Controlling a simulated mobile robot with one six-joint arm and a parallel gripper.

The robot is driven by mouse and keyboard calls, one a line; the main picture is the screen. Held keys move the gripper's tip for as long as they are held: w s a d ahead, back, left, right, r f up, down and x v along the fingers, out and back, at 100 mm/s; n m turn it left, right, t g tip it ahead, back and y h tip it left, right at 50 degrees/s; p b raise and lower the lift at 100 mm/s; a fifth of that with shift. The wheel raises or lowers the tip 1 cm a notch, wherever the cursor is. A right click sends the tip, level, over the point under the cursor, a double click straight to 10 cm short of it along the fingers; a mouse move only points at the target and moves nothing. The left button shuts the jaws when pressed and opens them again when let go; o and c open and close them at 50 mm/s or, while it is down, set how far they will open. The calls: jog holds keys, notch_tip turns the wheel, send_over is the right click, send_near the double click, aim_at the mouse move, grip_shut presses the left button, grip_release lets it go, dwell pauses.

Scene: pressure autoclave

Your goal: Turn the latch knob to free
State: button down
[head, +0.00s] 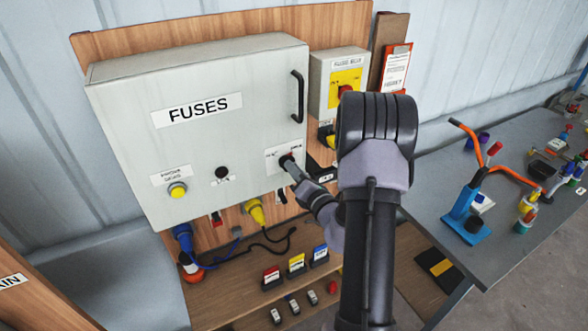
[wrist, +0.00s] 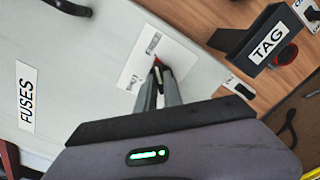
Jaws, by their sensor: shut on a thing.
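The latch knob (wrist: 157,61) sits on a white label plate (wrist: 140,72) on the front of the grey FUSES box (head: 195,130). In the wrist view a small red part of it shows between my fingertips; the rest is hidden. My gripper (head: 288,163) reaches the plate at the lower right of the box door and is shut on the knob. In the wrist view, the two grey fingers (wrist: 158,75) point at the plate. The plate's lettering is too small to read surely. The box door looks closed, with a black handle (head: 298,96) at its right edge.
A smaller box with a yellow-and-red switch (head: 345,88) is right of the FUSES box. A black TAG holder (wrist: 268,42) is close to my gripper. Yellow (head: 254,211) and blue (head: 183,236) plugs hang below. A grey bench (head: 450,170) with tools stands at right.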

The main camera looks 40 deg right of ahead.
jog(key=shift+r, duration=0.1)
jog(key=c, duration=1.5)
grip_release()
jog(key=p+v, duration=0.4)
jog(key=v, duration=1.3)
jog(key=shift+s+a+p, duration=0.1)
jog(key=shift+p, duration=0.2)
